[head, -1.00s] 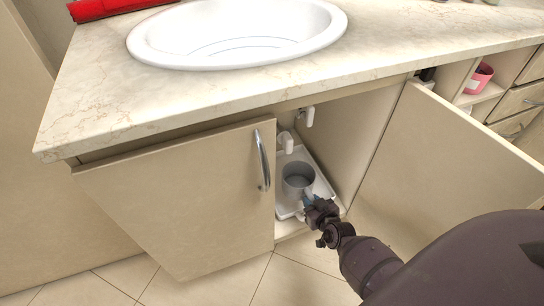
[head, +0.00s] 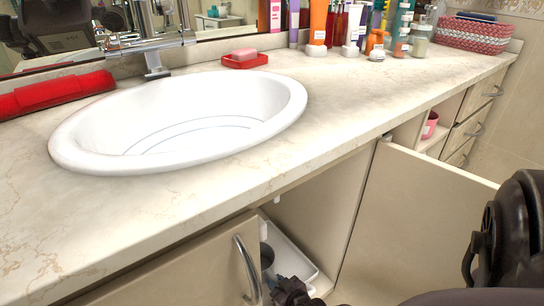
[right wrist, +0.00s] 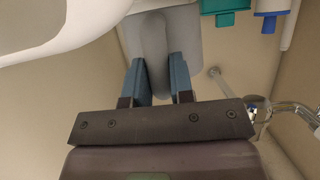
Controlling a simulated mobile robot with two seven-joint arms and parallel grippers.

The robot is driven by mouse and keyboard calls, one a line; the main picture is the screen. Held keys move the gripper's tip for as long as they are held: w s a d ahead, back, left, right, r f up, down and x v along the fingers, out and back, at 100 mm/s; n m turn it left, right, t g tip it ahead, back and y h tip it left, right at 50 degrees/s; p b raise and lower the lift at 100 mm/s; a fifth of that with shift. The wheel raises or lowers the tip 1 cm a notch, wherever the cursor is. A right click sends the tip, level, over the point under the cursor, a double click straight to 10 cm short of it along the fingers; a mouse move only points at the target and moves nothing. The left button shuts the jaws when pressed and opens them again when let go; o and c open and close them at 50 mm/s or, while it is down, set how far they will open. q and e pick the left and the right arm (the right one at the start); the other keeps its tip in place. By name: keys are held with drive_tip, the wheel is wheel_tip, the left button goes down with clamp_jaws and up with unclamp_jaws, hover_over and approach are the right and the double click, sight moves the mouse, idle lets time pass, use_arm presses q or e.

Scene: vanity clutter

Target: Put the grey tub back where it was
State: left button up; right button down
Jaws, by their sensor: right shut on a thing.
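The grey tub (head: 266,256) is inside the open cabinet under the sink, at the white tray (head: 308,264). The cabinet door and the lower picture edge hide much of it in the head view. My right gripper (head: 290,288) reaches in at the bottom edge of the head view. In the right wrist view, my blue fingers (right wrist: 159,75) are shut on the tub's grey upright grip part (right wrist: 154,45). I cannot tell whether the tub rests on the tray or is slightly raised. My left gripper is not in view.
The left cabinet door (head: 190,268) and right door (head: 412,225) flank the opening. The countertop (head: 340,110) with the white sink (head: 185,115) overhangs it. Teal-capped containers (right wrist: 225,12) show in the wrist view. Bottles and a red soap dish (head: 245,62) stand on the counter.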

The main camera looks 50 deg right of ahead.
wheel_tip(320, 180, down, 3)
drive_tip(key=shift+s+f+b, duration=0.1)
drive_tip(key=shift+f+b, duration=0.1)
drive_tip(key=shift+b, duration=0.7)
drive_tip(key=shift+f, duration=0.2)
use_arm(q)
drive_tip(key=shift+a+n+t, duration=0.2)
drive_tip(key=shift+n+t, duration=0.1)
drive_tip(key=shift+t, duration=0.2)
use_arm(e)
drive_tip(key=shift+w+r, duration=0.15)
drive_tip(key=shift+w, duration=0.05)
drive_tip(key=c, duration=1)
unclamp_jaws()
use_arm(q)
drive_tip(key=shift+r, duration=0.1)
